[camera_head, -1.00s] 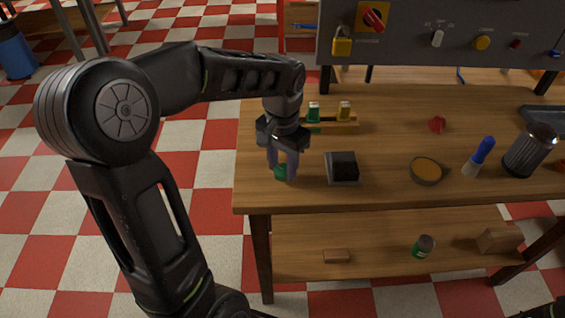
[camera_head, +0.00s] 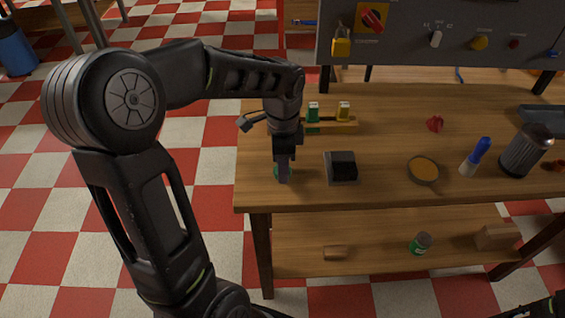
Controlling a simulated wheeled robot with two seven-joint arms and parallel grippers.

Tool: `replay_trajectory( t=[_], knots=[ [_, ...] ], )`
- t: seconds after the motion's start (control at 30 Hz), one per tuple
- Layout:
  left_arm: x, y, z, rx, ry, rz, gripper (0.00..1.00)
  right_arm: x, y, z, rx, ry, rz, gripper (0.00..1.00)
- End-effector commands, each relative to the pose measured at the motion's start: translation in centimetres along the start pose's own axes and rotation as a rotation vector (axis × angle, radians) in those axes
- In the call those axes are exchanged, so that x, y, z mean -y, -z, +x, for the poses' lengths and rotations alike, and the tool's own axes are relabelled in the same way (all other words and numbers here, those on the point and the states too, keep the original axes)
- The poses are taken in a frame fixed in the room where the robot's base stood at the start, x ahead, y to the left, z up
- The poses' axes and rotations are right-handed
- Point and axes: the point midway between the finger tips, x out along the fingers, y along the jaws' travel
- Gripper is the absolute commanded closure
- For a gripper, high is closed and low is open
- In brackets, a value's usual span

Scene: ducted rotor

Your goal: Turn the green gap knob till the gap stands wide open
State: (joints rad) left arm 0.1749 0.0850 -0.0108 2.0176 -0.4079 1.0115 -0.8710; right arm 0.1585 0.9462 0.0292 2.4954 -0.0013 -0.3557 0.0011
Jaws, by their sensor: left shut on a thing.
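The green knob (camera_head: 275,171) is near the front left corner of the wooden table, mostly hidden behind my left fingers. My left gripper (camera_head: 283,177) points down and is shut on the green knob; only slivers of green show beside the fingers. The gap itself cannot be made out. My right gripper is out of view; only a dark piece of my own body shows in the bottom right corner.
A black-topped block (camera_head: 341,168) stands close to the right of the gripper. A yellow rack (camera_head: 344,122) with green and yellow pieces is behind. A brown-filled pan (camera_head: 423,170), blue-handled tool (camera_head: 478,157) and dark cylinder (camera_head: 526,150) lie farther right. A grey panel (camera_head: 400,50) rises at the back.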

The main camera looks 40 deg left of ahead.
Motion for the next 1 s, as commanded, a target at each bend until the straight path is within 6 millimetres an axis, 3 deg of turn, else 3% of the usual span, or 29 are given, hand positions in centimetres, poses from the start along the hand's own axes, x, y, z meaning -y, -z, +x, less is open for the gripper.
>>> replay_trajectory(
  t=[0.63, 0.67, 0.9, 1.0],
  knots=[
    [0.12, 0.08, -0.11, -0.003, 0.005, 0.071, 1.00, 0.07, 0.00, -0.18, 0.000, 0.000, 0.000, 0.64],
    [0.12, 0.08, -0.11, -0.003, 0.005, 0.071, 0.59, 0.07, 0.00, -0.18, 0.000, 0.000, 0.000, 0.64],
    [0.06, 0.05, -0.06, -0.001, 0.002, 0.071, 0.39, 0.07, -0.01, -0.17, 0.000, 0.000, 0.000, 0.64],
    [0.04, 0.03, -0.04, -0.001, 0.002, 0.071, 0.39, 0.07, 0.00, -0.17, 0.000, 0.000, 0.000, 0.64]
  ],
)
